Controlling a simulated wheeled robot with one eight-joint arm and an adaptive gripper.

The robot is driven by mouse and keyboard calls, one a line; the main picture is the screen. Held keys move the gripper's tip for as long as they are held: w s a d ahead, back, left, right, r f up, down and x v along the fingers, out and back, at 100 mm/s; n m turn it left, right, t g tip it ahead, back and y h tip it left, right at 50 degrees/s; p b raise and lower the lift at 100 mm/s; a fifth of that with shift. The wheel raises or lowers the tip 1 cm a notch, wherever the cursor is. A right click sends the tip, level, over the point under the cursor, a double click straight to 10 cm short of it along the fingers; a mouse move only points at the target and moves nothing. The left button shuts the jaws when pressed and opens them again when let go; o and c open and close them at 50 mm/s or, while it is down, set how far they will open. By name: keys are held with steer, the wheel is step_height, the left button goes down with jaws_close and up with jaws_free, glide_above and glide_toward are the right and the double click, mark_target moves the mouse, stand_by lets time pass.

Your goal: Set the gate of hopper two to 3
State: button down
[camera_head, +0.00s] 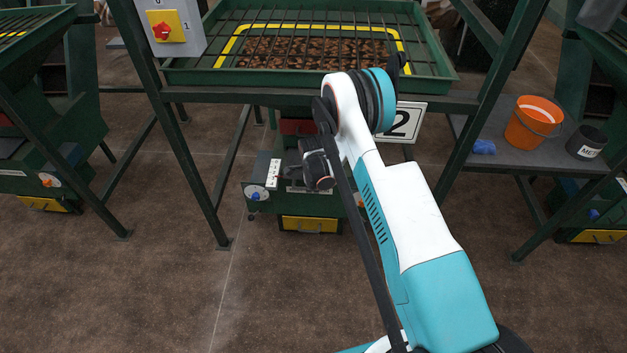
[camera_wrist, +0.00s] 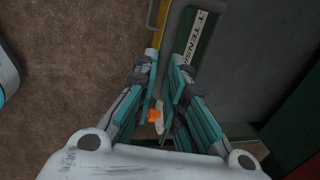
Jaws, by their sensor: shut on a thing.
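Hopper two is the green hopper with a barred grid top (camera_head: 430,75) and a sign reading 2 (camera_head: 405,122). Its green lower unit (camera_head: 270,207) stands below, with a yellow drawer (camera_head: 308,224). An orange knob (camera_head: 360,200) shows at the unit's right, partly behind my arm. In the wrist view the orange knob (camera_wrist: 154,115) lies between my fingers, over a pale plate. My gripper (camera_wrist: 164,62) is shut on it, though the contact itself is largely hidden. My arm covers the gripper in the head view. The number at which the knob points cannot be read.
A marked white strip (camera_head: 272,172) and a blue-knobbed dial (camera_head: 256,192) are at the unit's left. A red switch (camera_head: 166,25) is on a post. An orange bucket (camera_head: 534,122) and a black pot (camera_head: 586,142) stand on the right shelf. The front floor is clear.

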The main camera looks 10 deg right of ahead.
steer(key=c, duration=1.7)
jaws_free()
steer(key=shift+o, duration=0.2)
step_height(320, 180, up, 12)
steer(key=s, duration=0.2)
steer(key=shift+a, duration=0.35)
steer(key=shift+s, duration=0.1)
